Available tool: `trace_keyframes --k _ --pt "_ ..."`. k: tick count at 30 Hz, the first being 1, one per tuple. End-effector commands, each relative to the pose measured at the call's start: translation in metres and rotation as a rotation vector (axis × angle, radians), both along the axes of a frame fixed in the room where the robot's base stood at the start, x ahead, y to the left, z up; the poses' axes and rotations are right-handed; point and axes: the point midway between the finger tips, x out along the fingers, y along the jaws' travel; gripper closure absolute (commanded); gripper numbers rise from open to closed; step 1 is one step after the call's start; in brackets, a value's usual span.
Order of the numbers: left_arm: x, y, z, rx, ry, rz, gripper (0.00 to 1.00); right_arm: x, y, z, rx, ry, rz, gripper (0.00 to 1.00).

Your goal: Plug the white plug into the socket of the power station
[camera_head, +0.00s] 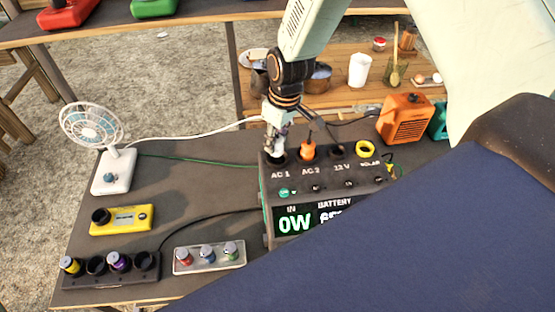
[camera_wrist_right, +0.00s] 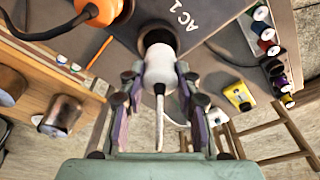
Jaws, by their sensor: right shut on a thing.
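The power station (camera_head: 320,190) stands on the dark table, its sockets labelled AC 1, AC 2, 12 V and SOLAR. My right gripper (camera_head: 275,138) comes down over the AC 1 socket (camera_head: 275,158). In the right wrist view its fingers (camera_wrist_right: 160,82) are shut on the white plug (camera_wrist_right: 160,70) from both sides. The plug's front end is at the black AC 1 socket (camera_wrist_right: 157,38) and lines up with it. I cannot tell how deep it sits. A white cord (camera_head: 190,132) runs from the white fan (camera_head: 113,170) toward the plug. My left gripper is not in view.
An orange plug (camera_head: 308,150) sits in AC 2, close beside the gripper. A yellow ring (camera_head: 366,149) marks SOLAR. An orange heater-like box (camera_head: 405,118) stands at right. The table's left middle is clear.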

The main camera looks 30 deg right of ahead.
Motion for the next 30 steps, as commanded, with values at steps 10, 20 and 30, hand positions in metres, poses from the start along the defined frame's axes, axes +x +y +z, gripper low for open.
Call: trace_keyframes --k 10,20,30 --pt "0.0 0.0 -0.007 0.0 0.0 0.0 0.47 0.0 0.0 -0.01 0.0 0.0 0.0 1.0" --pt "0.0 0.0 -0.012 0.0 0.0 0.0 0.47 0.0 0.0 -0.018 0.0 0.0 0.0 1.0" --pt "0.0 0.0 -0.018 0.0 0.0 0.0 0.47 0.0 0.0 -0.027 0.0 0.0 0.0 1.0"
